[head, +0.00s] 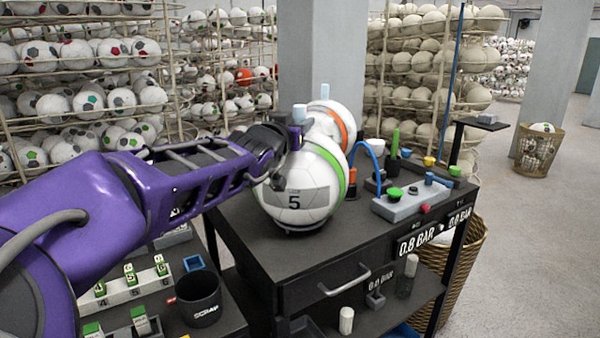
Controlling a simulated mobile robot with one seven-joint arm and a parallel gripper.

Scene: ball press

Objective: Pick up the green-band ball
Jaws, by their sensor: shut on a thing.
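The green-band ball (305,195) is white with a green stripe down its right side and a grey patch marked 5. It is above the left part of the dark cart top (290,258). A small dark piece shows under it, and I cannot tell whether the ball rests on it. My gripper (288,140) is at the ball's upper left, shut on it near the pale blue tab (299,114) at its top. The fingertips are partly hidden. An orange-band ball (340,118) with its own pale tab sits just behind, partly covered.
A grey control box (410,203) with green and red buttons stands right of the balls. A blue hose (372,156) arches close behind the green-band ball. A black scrap cup (199,300) stands at lower left.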

